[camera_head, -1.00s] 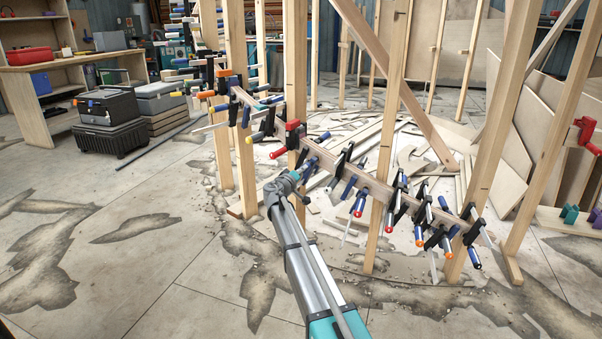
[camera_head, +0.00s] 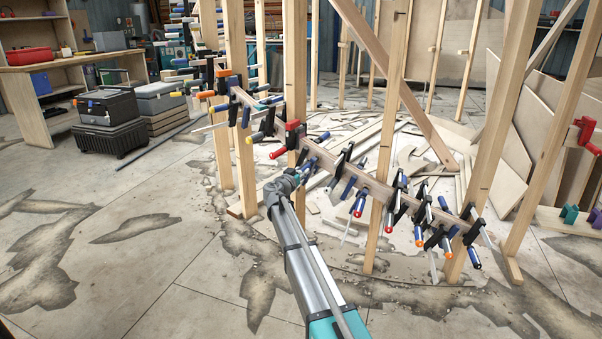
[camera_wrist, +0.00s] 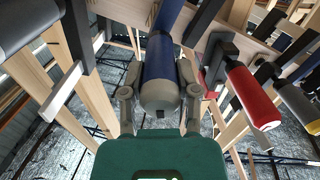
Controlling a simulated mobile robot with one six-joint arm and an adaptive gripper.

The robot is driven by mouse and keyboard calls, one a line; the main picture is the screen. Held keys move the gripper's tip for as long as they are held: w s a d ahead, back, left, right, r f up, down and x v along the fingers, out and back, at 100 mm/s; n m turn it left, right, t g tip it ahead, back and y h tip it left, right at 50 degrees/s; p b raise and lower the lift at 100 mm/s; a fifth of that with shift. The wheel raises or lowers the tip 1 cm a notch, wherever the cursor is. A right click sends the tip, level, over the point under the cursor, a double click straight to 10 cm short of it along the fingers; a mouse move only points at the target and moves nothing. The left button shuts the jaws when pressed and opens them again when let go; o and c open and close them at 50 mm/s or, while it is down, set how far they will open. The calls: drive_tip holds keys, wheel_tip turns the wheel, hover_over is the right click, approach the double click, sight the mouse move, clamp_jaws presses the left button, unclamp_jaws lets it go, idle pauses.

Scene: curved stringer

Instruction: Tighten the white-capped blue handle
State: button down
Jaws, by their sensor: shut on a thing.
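The blue handle (camera_wrist: 158,58) with a pale, greyish-white end cap (camera_wrist: 160,97) fills the middle of the wrist view. Its end points at the camera. My gripper (camera_wrist: 158,82) has one finger on each side of it and is shut on the handle near its cap. In the head view my gripper (camera_head: 299,174) reaches the curved wooden stringer (camera_head: 375,187) at the clamp left of its middle. There the handle is small and mostly hidden by my wrist.
A red clamp handle (camera_wrist: 254,97) is close on the right in the wrist view. Several more clamps line the stringer on both sides of my gripper. Upright wooden posts (camera_head: 382,160) stand close by. Open floor (camera_head: 130,270) lies to the left.

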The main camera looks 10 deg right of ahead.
drive_tip(key=shift+s+m, duration=0.1)
drive_tip(key=shift+m, duration=0.5)
drive_tip(key=shift+c, duration=1.8)
unclamp_jaws()
drive_tip(key=v, duration=1.2)
drive_tip(key=shift+a, duration=0.1)
drive_tip(key=shift+s+a, duration=0.45)
drive_tip(key=shift+s, duration=0.1)
